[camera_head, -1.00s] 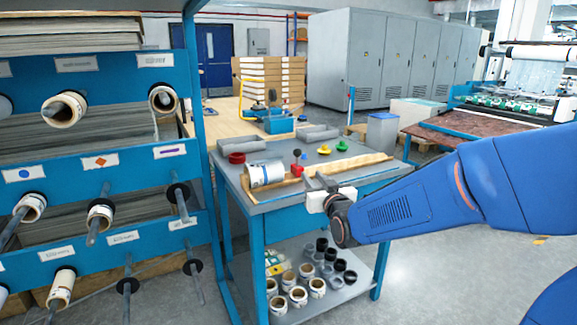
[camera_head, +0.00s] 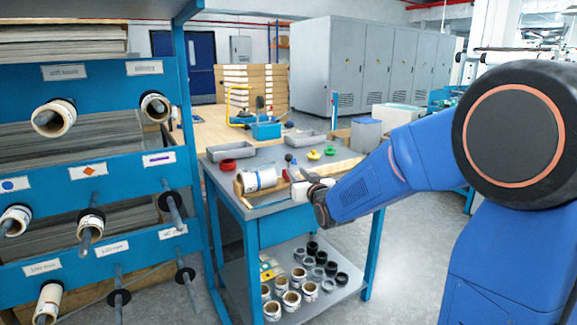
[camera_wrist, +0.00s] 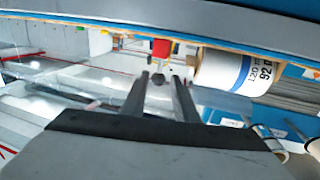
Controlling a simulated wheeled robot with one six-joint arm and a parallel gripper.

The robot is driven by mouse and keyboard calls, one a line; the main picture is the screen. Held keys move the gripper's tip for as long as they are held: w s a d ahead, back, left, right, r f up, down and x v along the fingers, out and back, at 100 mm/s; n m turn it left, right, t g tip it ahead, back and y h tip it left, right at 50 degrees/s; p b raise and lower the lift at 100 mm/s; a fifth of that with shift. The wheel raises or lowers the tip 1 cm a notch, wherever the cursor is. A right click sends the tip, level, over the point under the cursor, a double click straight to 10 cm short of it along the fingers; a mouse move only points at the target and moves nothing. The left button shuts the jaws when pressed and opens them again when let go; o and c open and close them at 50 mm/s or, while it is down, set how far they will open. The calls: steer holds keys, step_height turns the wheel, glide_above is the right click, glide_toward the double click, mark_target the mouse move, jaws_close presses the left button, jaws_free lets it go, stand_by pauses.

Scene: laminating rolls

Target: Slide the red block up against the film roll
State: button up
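The red block (camera_head: 293,171) stands on the workbench with a dark round knob (camera_head: 289,158) above it. The white film roll (camera_head: 261,179) lies to its left in the head view. In the wrist view the block (camera_wrist: 161,48) is left of the roll (camera_wrist: 236,73), with a small gap between them. My gripper (camera_head: 303,180) is at the block's near right side in the head view, hiding part of it. In the wrist view my gripper's fingers (camera_wrist: 160,80) are apart, with the knob showing between their tips. I cannot tell whether they touch it.
The blue workbench (camera_head: 268,211) has a wooden strip (camera_head: 345,165) along its top. Grey trays (camera_head: 231,151), a red ring (camera_head: 228,165), and yellow (camera_head: 313,155) and green (camera_head: 330,151) pieces lie behind. A blue rack (camera_head: 110,169) stands left. Several small rolls sit on the lower shelf.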

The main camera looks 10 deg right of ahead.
mark_target(289, 165)
steer(key=w, duration=0.6)
steer(key=w+a, duration=0.1)
steer(key=w, duration=0.2)
jaws_close()
